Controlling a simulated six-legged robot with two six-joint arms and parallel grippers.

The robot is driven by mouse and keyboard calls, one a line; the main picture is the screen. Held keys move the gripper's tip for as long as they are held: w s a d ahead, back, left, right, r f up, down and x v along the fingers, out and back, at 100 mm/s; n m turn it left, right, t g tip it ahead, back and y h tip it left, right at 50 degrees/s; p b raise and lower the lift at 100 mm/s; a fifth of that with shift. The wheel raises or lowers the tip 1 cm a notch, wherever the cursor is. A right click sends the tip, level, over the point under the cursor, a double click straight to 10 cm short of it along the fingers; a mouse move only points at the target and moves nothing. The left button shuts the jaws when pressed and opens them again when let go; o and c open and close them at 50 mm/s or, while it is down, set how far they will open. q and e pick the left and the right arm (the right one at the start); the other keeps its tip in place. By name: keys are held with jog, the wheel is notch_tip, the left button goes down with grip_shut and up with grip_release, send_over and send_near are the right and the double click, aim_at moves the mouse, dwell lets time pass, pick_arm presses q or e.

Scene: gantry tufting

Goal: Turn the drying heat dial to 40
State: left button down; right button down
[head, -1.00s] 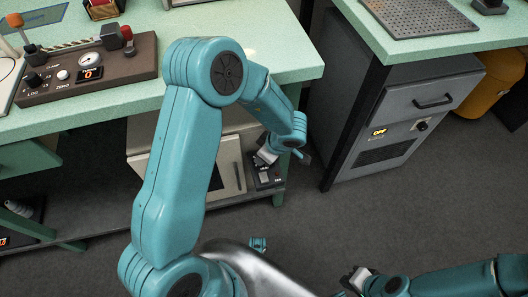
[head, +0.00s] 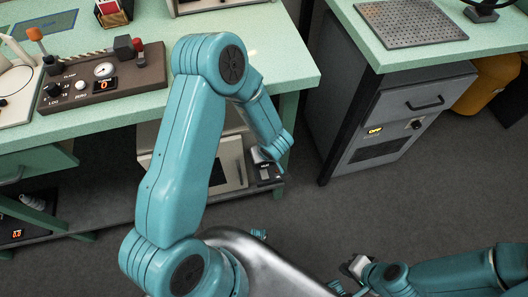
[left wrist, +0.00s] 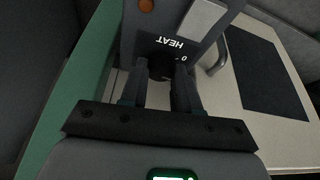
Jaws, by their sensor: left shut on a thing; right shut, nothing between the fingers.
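The drying heat dial (left wrist: 160,67) is a small dark knob below the upside-down "HEAT" lettering in the left wrist view. A "0" shows beside it; any other scale marks and the dial's pointer are hidden or too small to read. My left gripper (left wrist: 160,88) is shut on the dial, one finger on each side. In the head view, my left gripper (head: 261,157) is at the dark control panel (head: 266,175) right of the cream oven (head: 229,165), largely hidden by its arm. My right gripper (head: 348,277) is shut and empty at the bottom, over the floor.
The green bench (head: 225,17) stands above the oven, with a brown gauge console (head: 125,83) on it. A grey cabinet (head: 382,125) with an "OFF" display stands to the right. The oven handle (left wrist: 216,60) is close to the left gripper. The floor between is clear.

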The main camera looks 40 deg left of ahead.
dwell(0.4)
pick_arm(q)
jog(key=c, duration=0.8)
grip_release()
jog(key=shift+c, duration=0.2)
jog(key=p+v, duration=0.6)
jog(key=v, duration=1)
jog(key=shift+r, duration=0.15)
